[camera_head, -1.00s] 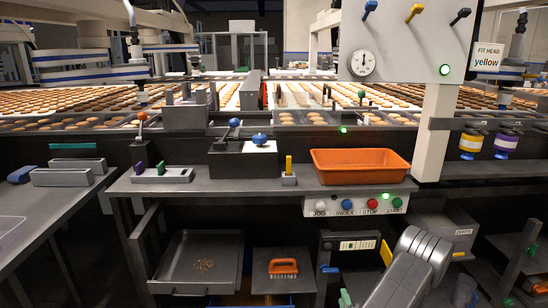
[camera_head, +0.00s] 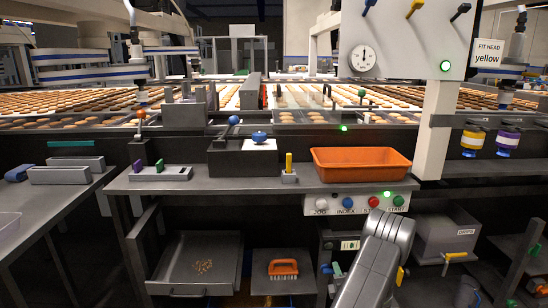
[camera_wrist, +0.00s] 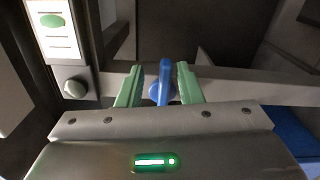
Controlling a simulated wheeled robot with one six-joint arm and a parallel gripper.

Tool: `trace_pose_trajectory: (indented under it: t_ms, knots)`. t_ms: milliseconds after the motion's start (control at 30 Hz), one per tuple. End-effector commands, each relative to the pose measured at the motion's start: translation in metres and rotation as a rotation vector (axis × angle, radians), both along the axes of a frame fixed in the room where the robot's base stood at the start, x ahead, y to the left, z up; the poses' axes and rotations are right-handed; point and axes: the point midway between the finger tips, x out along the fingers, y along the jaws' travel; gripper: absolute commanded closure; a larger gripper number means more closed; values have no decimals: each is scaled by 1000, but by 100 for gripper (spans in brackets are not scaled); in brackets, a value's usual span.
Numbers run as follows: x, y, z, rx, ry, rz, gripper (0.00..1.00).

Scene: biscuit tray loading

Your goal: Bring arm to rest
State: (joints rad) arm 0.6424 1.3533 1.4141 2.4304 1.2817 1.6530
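My gripper (camera_wrist: 160,88) shows in the wrist view as two green fingers standing apart. A blue lever handle (camera_wrist: 164,80) stands between them, with gaps visible on both sides, so the gripper is open and holds nothing that I can see. In the head view my grey arm (camera_head: 383,255) reaches up from the lower edge, below the button panel (camera_head: 318,206). Small blue and green parts show left of the arm, but I cannot make out the gripper clearly there.
An orange bin (camera_head: 362,180) stands on the bench above my arm. Below are a grey tray (camera_head: 170,282) with crumbs and an orange brush (camera_head: 283,268). A grey drip box (camera_head: 428,236) is to the right. In the wrist view a grey bar lies behind the fingers.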

Motion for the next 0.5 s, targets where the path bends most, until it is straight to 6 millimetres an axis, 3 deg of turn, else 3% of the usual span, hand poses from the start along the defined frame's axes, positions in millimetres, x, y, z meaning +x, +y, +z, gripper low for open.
trace_pose_trajectory:
  t_ms: [200, 500]
  knots:
    - [0, 1, 4, -119, -4, 0, 67]
    - [0, 2, 6, -161, -5, 0, 67]
